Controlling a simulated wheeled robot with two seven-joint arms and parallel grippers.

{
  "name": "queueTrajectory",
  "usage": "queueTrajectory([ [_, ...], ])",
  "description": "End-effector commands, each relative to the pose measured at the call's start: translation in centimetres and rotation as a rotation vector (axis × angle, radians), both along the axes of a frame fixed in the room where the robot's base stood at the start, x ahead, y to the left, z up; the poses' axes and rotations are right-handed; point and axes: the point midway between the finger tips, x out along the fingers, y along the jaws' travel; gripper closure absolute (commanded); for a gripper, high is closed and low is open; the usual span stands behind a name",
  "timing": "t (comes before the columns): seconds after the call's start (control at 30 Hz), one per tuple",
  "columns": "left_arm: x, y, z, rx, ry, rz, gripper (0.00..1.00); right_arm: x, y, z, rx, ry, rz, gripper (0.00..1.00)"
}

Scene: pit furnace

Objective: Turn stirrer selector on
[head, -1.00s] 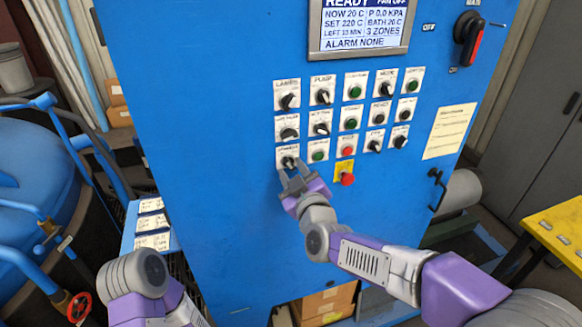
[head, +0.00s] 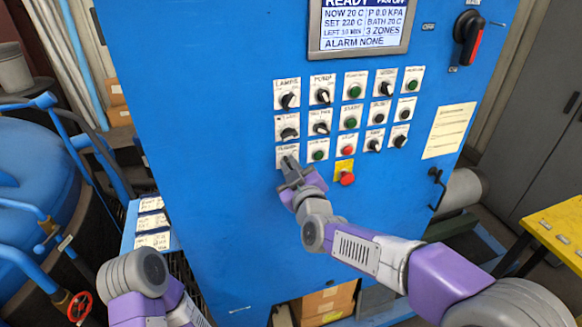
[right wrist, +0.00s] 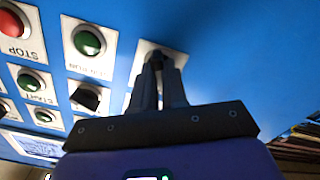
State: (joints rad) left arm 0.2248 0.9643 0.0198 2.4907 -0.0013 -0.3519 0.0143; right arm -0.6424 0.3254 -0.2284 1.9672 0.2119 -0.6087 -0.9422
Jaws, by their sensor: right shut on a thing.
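The stirrer selector is a small dark knob on a white plate (head: 287,153) at the lower left of the blue panel's rows of controls. Its label is too small to read surely. My right gripper (head: 289,165) is at this plate, its fingers together on the knob and hiding most of it. In the right wrist view the two dark fingers (right wrist: 158,74) are closed on the dark knob (right wrist: 156,56). Which way the knob points cannot be told. My left gripper is out of view; only a part of my left arm shows at the lower left.
A green button (head: 318,155) sits just right of the selector, and a black selector (head: 289,132) just above. A red button on a yellow plate (head: 347,179) is lower right. The display (head: 360,27) is above. The panel below the controls is clear.

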Motion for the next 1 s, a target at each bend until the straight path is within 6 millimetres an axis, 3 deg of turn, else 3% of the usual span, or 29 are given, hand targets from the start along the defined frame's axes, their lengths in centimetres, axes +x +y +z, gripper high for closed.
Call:
queueTrajectory([
  [0.37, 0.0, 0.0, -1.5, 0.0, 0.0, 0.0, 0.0, 0.0, -0.1, -0.2, 0.144, 0.045, 0.0, 1.0],
  [1.0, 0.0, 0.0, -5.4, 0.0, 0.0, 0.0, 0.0, 0.1, -0.4, -0.2, 0.699, 0.225, -0.001, 1.0],
])
